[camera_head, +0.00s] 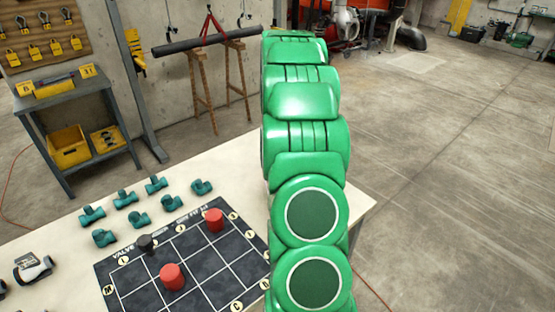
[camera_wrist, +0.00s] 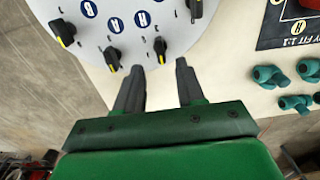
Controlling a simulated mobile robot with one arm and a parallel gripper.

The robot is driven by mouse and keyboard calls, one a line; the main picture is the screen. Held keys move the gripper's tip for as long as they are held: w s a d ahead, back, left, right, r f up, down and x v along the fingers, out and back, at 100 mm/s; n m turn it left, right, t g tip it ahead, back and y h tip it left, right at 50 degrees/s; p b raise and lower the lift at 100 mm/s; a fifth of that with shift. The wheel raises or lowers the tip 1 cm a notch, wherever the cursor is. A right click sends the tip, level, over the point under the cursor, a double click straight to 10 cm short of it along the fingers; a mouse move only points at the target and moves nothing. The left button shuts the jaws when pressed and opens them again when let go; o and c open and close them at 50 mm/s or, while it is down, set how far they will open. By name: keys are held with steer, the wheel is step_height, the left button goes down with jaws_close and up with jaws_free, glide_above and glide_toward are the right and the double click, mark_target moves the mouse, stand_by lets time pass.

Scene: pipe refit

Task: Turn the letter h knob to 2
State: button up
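A pale round panel (camera_wrist: 135,42) fills the top of the wrist view, with blue letter discs and black knobs with yellow tips. The disc with the letter H (camera_wrist: 142,18) has a black knob (camera_wrist: 160,47) just below it and to its right; the yellow tip points down toward my gripper. Small marks by the knobs are too small to read. My gripper (camera_wrist: 161,76) is open, its two dark fingers well apart. The H-side knob stands ahead of the gap between the fingertips, with nothing seen between the fingers. The head view does not show the gripper or panel; my green arm blocks it.
Other knobs stand close by at the left (camera_wrist: 112,59), far left (camera_wrist: 63,32) and upper right (camera_wrist: 195,8). Teal pipe fittings (camera_head: 124,199) and a dark grid board (camera_head: 200,266) with red cylinders lie on the table (camera_head: 205,165). A grey cart (camera_head: 68,105) stands behind.

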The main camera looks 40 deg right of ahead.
step_height(320, 180, down, 6)
stand_by(0.4)
steer(key=shift+c, duration=0.3)
jaws_close()
